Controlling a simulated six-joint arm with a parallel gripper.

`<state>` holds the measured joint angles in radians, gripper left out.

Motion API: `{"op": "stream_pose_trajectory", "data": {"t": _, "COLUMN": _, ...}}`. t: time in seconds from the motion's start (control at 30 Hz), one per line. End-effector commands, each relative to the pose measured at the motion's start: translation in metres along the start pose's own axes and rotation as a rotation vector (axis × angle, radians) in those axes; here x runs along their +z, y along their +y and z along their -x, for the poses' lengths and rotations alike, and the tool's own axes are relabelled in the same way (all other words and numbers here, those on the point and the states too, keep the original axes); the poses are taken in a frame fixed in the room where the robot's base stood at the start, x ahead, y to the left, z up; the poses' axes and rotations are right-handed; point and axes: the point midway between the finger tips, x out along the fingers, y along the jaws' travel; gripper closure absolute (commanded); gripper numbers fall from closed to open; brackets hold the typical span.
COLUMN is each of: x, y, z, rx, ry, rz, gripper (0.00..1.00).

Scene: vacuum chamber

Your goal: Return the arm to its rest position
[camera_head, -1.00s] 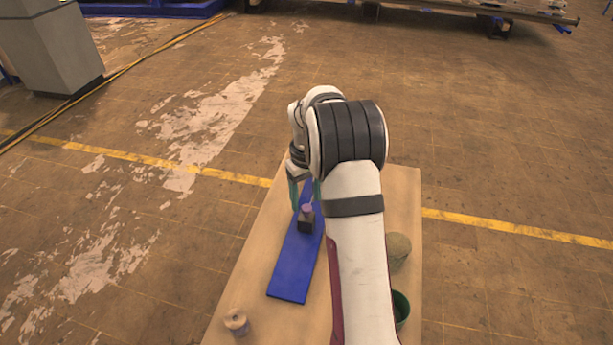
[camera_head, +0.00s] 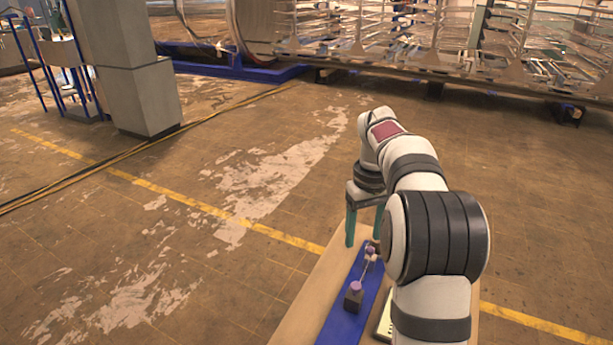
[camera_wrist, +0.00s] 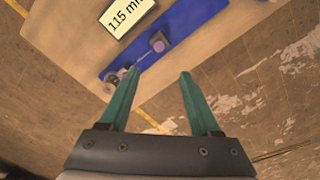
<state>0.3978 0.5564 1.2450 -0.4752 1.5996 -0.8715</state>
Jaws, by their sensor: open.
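My gripper (camera_head: 364,228) is open, with two green fingers pointing down over the far end of the table in the head view. In the wrist view the gripper (camera_wrist: 150,104) shows nothing between its fingertips. It is raised above and apart from the blue mat (camera_wrist: 185,28). On the mat (camera_head: 347,323) stands a dark block with a purple top (camera_head: 354,299). A thin rod runs from it to a small purple-and-tan piece (camera_head: 371,256). The block (camera_wrist: 159,42) and rod also show in the wrist view.
The wooden table (camera_head: 303,306) is partly hidden by my arm. A pale sign reading "115 m…" (camera_wrist: 127,14) lies beside the mat. Open floor surrounds the table. A grey pillar (camera_head: 136,95) and metal racks (camera_head: 440,45) stand far back.

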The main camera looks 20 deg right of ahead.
Motion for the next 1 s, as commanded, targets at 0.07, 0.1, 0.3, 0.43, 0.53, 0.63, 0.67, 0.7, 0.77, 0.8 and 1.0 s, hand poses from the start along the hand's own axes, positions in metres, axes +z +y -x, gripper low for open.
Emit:
{"op": "stream_pose_trajectory", "data": {"t": 0.07, "x": 0.009, "y": -0.016, "z": 0.009, "rx": -0.007, "ry": 0.004, "rz": -0.017, "gripper": 0.36}}
{"op": "stream_pose_trajectory", "data": {"t": 0.1, "x": 0.022, "y": -0.035, "z": 0.017, "rx": -0.018, "ry": 0.006, "rz": -0.04, "gripper": 0.36}}
{"op": "stream_pose_trajectory", "data": {"t": 0.3, "x": 0.161, "y": -0.158, "z": 0.033, "rx": -0.096, "ry": -0.006, "rz": -0.259, "gripper": 0.36}}
{"op": "stream_pose_trajectory", "data": {"t": 0.43, "x": 0.247, "y": -0.198, "z": 0.006, "rx": -0.133, "ry": -0.033, "rz": -0.39, "gripper": 0.36}}
{"op": "stream_pose_trajectory", "data": {"t": 0.53, "x": 0.285, "y": -0.21, "z": -0.012, "rx": -0.147, "ry": -0.049, "rz": -0.452, "gripper": 0.36}}
{"op": "stream_pose_trajectory", "data": {"t": 0.63, "x": 0.299, "y": -0.214, "z": -0.02, "rx": -0.151, "ry": -0.057, "rz": -0.478, "gripper": 0.36}}
{"op": "stream_pose_trajectory", "data": {"t": 0.67, "x": 0.3, "y": -0.214, "z": -0.021, "rx": -0.151, "ry": -0.058, "rz": -0.481, "gripper": 0.36}}
{"op": "stream_pose_trajectory", "data": {"t": 0.7, "x": 0.3, "y": -0.214, "z": -0.021, "rx": -0.151, "ry": -0.059, "rz": -0.482, "gripper": 0.36}}
{"op": "stream_pose_trajectory", "data": {"t": 0.77, "x": 0.3, "y": -0.214, "z": -0.021, "rx": -0.151, "ry": -0.059, "rz": -0.482, "gripper": 0.36}}
{"op": "stream_pose_trajectory", "data": {"t": 0.8, "x": 0.299, "y": -0.214, "z": -0.021, "rx": -0.151, "ry": -0.059, "rz": -0.482, "gripper": 0.36}}
{"op": "stream_pose_trajectory", "data": {"t": 1.0, "x": 0.299, "y": -0.213, "z": -0.021, "rx": -0.15, "ry": -0.059, "rz": -0.481, "gripper": 0.36}}
